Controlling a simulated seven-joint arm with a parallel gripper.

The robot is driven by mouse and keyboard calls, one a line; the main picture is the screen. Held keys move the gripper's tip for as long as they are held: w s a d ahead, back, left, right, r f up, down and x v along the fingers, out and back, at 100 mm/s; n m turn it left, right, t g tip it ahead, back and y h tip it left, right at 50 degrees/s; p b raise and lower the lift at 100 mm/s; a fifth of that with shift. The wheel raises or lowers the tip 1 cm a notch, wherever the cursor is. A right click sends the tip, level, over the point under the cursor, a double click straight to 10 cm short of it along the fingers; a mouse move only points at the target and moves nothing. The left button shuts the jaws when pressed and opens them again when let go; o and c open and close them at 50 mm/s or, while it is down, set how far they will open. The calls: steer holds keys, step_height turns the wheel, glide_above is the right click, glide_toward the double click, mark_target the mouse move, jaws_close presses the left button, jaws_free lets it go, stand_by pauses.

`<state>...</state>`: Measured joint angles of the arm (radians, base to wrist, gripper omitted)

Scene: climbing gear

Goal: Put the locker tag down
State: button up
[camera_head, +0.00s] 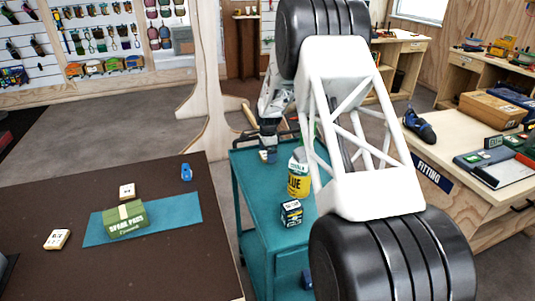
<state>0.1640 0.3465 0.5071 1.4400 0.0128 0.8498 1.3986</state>
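My gripper (267,154) is low over the back left of the teal cart (262,222), small and far down the arm. A small cream-and-dark piece (263,156), possibly the locker tag, shows right at the fingertips. I cannot tell whether the fingers hold it or whether it touches the cart top. Two cream blocks with dark markings lie on the brown table: one (127,191) behind the green box, one (57,239) to its left. A small blue item (186,171) is near that table's back right.
A yellow-and-white glue tub (298,180) and a dark blue box (291,212) stand on the cart, right of and in front of my gripper. A green box (126,220) sits on a teal mat (185,213). The fitting counter (461,132) is at right.

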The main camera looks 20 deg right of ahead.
step_height(320, 180, up, 12)
steer(key=shift+f, duration=0.15)
stand_by(0.4)
stand_by(0.6)
steer(key=s+a+r+n, duration=0.3)
steer(key=s+r, duration=0.3)
steer(key=s, duration=0.3)
steer(key=s+a+r+n+t, duration=0.1)
steer(key=s+a+r+n, duration=0.2)
steer(key=s+r, duration=0.45)
steer(key=s+a+r+n, duration=0.3)
steer(key=s+r, duration=0.1)
steer(key=s, duration=0.7)
steer(key=s+a+f+n, duration=0.1)
steer(key=s+n, duration=0.2)
steer(key=s, duration=0.7)
steer(key=s+a+n+t, duration=0.1)
steer(key=s+a+n, duration=0.1)
steer(key=s, duration=0.9)
steer(key=s+a+f+n, duration=0.1)
steer(key=s+a+n, duration=0.1)
steer(key=s, duration=0.9)
steer(key=shift+f+n+t, duration=0.3)
steer(key=shift+f+n, duration=0.05)
steer(key=shift+n, duration=0.55)
